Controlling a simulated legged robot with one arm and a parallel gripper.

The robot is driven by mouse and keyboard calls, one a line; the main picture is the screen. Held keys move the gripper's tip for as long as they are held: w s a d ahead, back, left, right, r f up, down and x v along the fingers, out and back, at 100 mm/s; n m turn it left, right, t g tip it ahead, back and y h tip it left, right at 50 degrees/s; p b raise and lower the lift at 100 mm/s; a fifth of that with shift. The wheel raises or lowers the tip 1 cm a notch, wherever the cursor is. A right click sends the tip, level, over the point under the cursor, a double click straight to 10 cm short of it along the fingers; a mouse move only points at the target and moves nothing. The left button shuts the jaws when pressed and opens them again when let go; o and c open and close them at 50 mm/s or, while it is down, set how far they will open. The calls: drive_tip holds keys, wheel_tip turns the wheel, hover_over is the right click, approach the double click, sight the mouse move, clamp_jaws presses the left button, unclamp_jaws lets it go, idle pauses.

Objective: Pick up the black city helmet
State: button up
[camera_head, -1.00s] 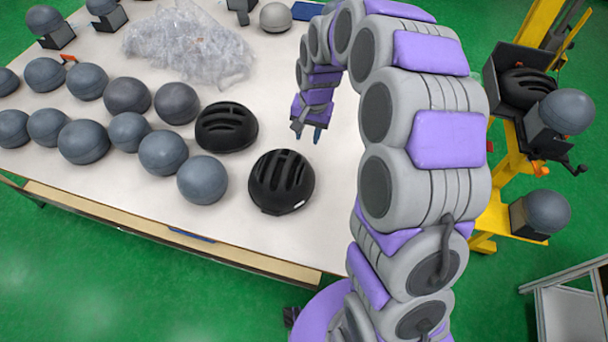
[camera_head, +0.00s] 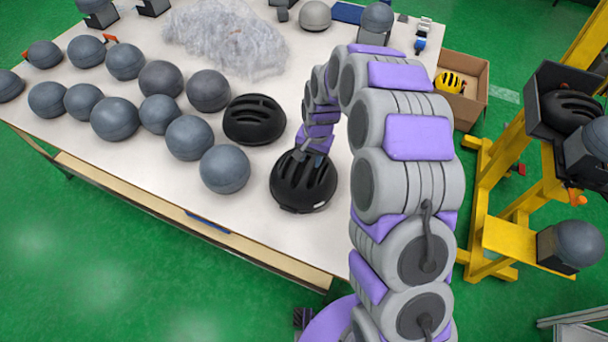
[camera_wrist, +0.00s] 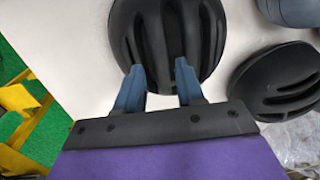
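A black vented helmet (camera_head: 303,182) sits on the white table near its front edge, and it also shows in the wrist view (camera_wrist: 165,30). A second black helmet (camera_head: 254,120) lies behind it to the left; in the wrist view it is at the right (camera_wrist: 278,82). My gripper (camera_head: 312,160) is over the back part of the nearer helmet. In the wrist view my gripper's blue fingers (camera_wrist: 159,72) are apart, with their tips overlapping the helmet's near edge. Whether they touch it I cannot tell.
Several grey headforms (camera_head: 190,137) stand in rows at the left. A heap of clear plastic (camera_head: 225,38) lies at the back of the white table (camera_head: 250,225).

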sight(309, 168)
drive_tip(key=f, duration=0.2)
drive_tip(key=f+b, duration=0.1)
drive_tip(key=f, duration=0.4)
drive_tip(key=shift+w+a, duration=0.3)
drive_tip(key=shift+r, duration=0.1)
clamp_jaws()
